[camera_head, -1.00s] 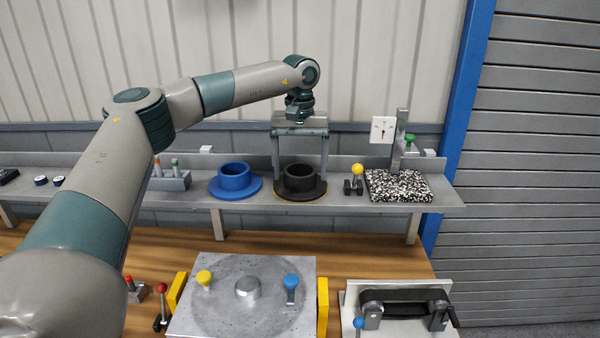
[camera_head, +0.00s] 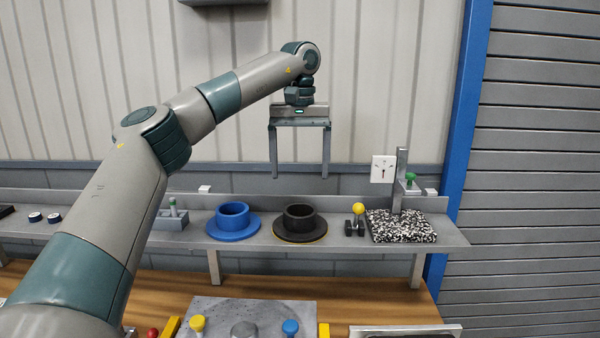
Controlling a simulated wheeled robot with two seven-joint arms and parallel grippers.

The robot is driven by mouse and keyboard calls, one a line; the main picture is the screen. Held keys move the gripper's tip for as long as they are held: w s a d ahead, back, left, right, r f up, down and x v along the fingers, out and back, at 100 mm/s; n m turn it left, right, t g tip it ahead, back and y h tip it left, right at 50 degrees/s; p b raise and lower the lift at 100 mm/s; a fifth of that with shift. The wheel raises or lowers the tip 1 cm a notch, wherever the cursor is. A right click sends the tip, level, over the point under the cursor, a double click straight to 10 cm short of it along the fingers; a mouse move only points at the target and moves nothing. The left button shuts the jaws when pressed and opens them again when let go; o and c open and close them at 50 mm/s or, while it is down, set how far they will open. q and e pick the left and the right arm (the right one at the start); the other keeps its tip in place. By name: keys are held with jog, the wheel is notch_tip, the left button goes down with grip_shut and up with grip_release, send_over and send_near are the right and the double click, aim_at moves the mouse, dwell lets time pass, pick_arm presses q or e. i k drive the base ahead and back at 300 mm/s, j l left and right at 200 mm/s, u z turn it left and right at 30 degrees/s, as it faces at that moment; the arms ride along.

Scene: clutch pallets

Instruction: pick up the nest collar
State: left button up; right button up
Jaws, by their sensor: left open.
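Two flanged collars stand upright on the grey shelf, a blue collar (camera_head: 233,222) and, to its right, a black collar (camera_head: 300,223) with a thin yellow edge at its base. I cannot tell from the picture which one is called the nest collar. My left gripper (camera_head: 300,177) hangs above the black collar with its two long fingers pointing down and spread wide. It is open and empty, and its fingertips are clear of the collar's rim. My right gripper is not in view.
Right of the black collar are a yellow-knobbed piece (camera_head: 358,213) and a speckled block (camera_head: 400,227) with an upright post (camera_head: 401,178). A small grey block with a green knob (camera_head: 172,215) sits left of the blue collar. Below is a metal plate (camera_head: 262,310) with knobs.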

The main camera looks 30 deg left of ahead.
aim_at(232, 220)
jog(key=u, duration=1.45)
